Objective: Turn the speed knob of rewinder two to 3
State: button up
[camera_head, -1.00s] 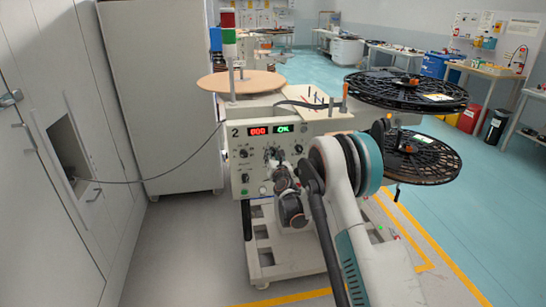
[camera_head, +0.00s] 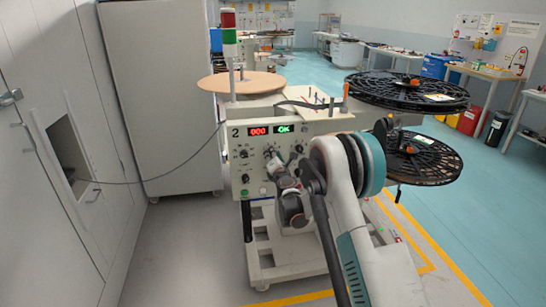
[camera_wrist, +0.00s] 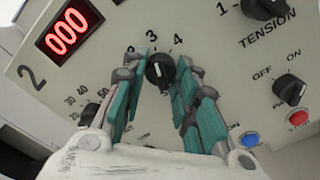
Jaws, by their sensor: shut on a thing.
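Rewinder two (camera_head: 236,163) stands ahead in the head view, a cream machine with a "2" on its panel. Its black speed knob (camera_wrist: 160,74) is in the upper middle of the wrist view, with the numbers 2, 3 and 4 around its top. The knob's white mark points up, roughly toward 3. My gripper (camera_wrist: 161,66) has its two teal-padded fingers on either side of the knob and is shut on it. In the head view my gripper (camera_head: 273,160) is at the panel, and my wrist hides part of the lower panel.
A red display (camera_wrist: 68,31) reads 000. The tension knob (camera_wrist: 266,6), an off/on switch (camera_wrist: 290,92), a red button (camera_wrist: 298,118) and a blue button (camera_wrist: 249,140) are near. Black reels (camera_head: 407,91) stick out at the right. Grey cabinets stand at the left.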

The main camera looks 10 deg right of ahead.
dwell(0.4)
jog(key=o, duration=1.1)
jog(key=s, duration=1.2)
